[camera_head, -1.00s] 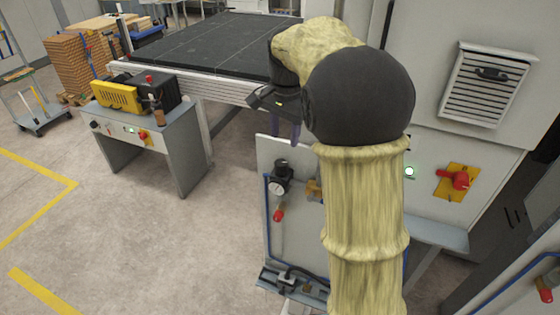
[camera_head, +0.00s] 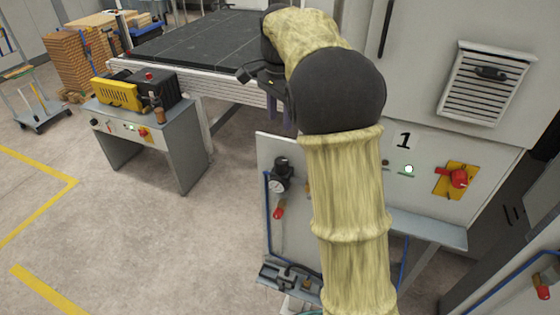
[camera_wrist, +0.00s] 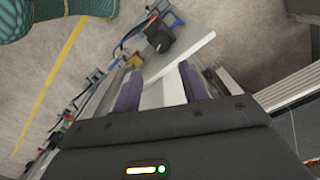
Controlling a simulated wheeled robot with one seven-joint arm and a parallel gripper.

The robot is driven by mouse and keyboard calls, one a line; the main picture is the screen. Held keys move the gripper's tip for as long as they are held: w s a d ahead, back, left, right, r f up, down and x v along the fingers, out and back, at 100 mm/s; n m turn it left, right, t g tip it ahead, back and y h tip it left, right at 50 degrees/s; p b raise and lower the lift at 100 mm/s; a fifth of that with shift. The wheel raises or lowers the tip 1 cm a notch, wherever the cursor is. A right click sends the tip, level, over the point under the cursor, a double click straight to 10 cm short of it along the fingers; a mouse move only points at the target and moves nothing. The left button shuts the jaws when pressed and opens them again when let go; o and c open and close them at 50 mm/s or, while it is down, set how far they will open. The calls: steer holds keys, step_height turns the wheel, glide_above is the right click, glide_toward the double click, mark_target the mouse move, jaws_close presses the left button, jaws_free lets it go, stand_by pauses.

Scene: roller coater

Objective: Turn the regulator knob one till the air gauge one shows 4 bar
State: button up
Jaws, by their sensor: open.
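The regulator knob one (camera_head: 283,163) is a black knob on top of the regulator, on a pale upright panel. The air gauge one (camera_head: 277,186) is a small round white dial below the knob; its needle is too small to read. In the wrist view the black knob (camera_wrist: 158,38) shows beyond the fingers, near the panel's edge. My gripper (camera_head: 279,118) is open, its two purple fingers apart, above and apart from the knob. In the wrist view the gripper (camera_wrist: 160,76) has nothing held between its fingers. My arm hides part of the panel.
A red-tipped valve (camera_head: 278,212) hangs below the gauge. A pale panel (camera_head: 267,150) carries the regulator. A black-topped conveyor table (camera_head: 195,45) stands behind my gripper. A control bench (camera_head: 185,135) stands left. A red switch (camera_head: 458,179) is on the cabinet at right.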

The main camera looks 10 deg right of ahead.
mark_target(280, 161)
step_height(280, 161, down, 15)
steer(key=p, duration=0.3)
steer(key=shift+f, duration=0.2)
steer(key=shift+c, duration=0.2)
steer(key=c, duration=0.7)
